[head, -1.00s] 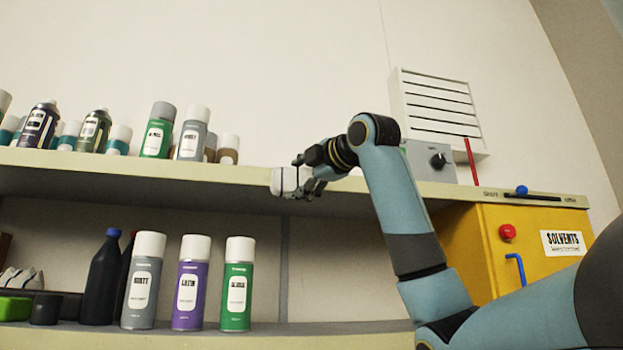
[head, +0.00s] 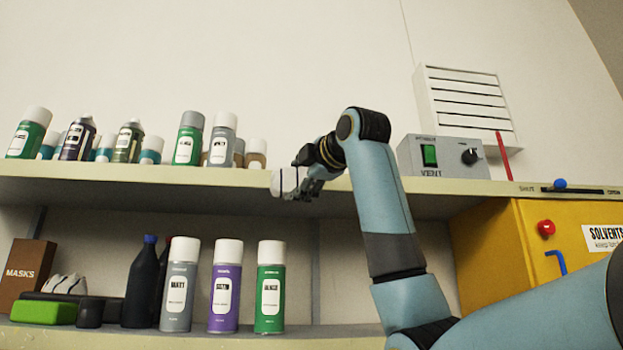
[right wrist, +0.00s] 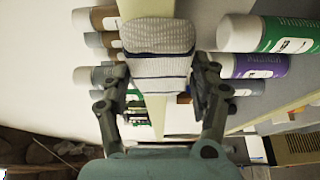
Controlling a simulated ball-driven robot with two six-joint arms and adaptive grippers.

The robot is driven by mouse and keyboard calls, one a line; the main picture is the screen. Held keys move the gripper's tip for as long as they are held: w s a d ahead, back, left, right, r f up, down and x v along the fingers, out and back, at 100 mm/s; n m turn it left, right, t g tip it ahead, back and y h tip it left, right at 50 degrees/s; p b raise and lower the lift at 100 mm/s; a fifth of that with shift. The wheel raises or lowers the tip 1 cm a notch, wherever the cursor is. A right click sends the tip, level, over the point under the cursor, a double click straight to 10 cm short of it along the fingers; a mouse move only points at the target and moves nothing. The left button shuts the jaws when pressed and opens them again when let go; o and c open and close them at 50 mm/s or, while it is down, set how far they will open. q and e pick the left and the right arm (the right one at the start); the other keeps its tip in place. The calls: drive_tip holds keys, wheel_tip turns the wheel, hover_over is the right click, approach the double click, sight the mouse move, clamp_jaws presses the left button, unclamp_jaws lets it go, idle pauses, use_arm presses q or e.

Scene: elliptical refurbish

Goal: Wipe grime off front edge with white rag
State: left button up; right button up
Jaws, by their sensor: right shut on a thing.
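My right gripper (head: 300,190) is shut on the white rag (head: 284,182) at the front edge of the upper shelf (head: 100,182). In the right wrist view the rag (right wrist: 158,40) is a ribbed white pad with a dark band, between the two fingers of my right gripper (right wrist: 163,85). The rag is up against the shelf's front edge; whether it presses on it I cannot tell. No grime can be clearly made out on the visible edge, and the part behind the rag is hidden. My left gripper is not in view.
Several spray cans (head: 188,138) stand on the upper shelf close behind the edge. Below are grey, purple (head: 226,287) and green cans, dark bottles and a masks box (head: 24,273). A grey control box (head: 443,157) and the yellow solvents cabinet (head: 500,255) are at right.

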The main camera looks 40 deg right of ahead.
drive_tip(key=shift+w+a, duration=0.3)
drive_tip(key=shift+a, duration=0.1)
drive_tip(key=shift+s+d, duration=0.1)
drive_tip(key=shift+s+a, duration=0.5)
drive_tip(key=shift+s, duration=0.35)
drive_tip(key=shift+s+a, duration=0.5)
drive_tip(key=shift+s, duration=0.3)
drive_tip(key=shift+s+a, duration=0.5)
drive_tip(key=shift+s, duration=0.35)
drive_tip(key=s+a, duration=0.1)
drive_tip(key=s, duration=0.1)
drive_tip(key=shift+s+a, duration=0.3)
drive_tip(key=shift+a, duration=0.05)
drive_tip(key=shift+d, duration=0.1)
